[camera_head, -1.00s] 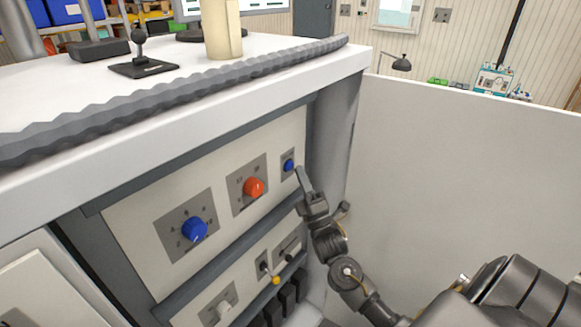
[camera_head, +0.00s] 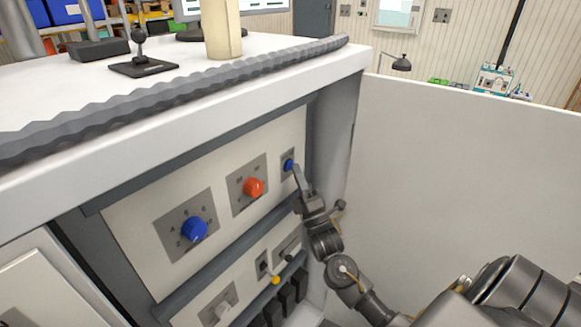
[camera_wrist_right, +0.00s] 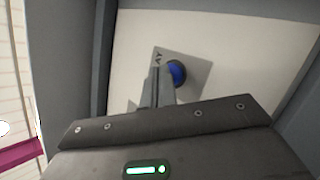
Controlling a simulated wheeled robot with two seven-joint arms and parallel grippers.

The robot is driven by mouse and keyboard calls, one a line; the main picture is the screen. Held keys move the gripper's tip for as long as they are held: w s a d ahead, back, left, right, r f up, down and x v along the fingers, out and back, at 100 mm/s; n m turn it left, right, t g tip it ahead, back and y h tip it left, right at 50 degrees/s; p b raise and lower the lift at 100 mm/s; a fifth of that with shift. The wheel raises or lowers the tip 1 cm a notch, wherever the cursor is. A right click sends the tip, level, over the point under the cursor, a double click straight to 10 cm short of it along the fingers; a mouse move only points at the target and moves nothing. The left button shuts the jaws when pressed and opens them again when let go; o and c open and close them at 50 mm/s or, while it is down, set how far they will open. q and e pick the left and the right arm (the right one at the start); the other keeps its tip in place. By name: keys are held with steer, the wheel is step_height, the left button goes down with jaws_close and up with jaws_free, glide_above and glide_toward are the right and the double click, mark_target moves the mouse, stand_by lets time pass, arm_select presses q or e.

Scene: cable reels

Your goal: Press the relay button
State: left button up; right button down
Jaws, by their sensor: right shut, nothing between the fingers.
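The relay button, a small blue round button (camera_head: 288,165) on a grey plate, sits at the upper right of the control panel. It also shows in the right wrist view (camera_wrist_right: 177,73), just right of the fingertips. My right gripper (camera_head: 296,167) is shut and empty, its fingertips at the button's right edge in the head view. In the right wrist view the shut fingers (camera_wrist_right: 160,72) partly cover the plate. Whether they touch the button I cannot tell. My left gripper is not in view.
Left of the button are a red knob (camera_head: 254,187) and a larger blue knob (camera_head: 195,229). Below are a yellow-tipped lever (camera_head: 275,279) and other switches. The white countertop (camera_head: 300,75) overhangs the panel. A white partition (camera_head: 450,150) stands to the right.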

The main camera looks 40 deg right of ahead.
steer(key=shift+w, duration=0.2)
steer(key=shift+s, duration=0.1)
stand_by(0.4)
steer(key=shift+s+d, duration=0.15)
steer(key=shift+s, duration=0.55)
steer(key=shift+p, duration=0.3)
steer(key=s, duration=0.1)
steer(key=s+d+p, duration=0.1)
steer(key=s, duration=0.2)
steer(key=shift+s+d, duration=0.25)
steer(key=shift+s, duration=0.15)
stand_by(0.4)
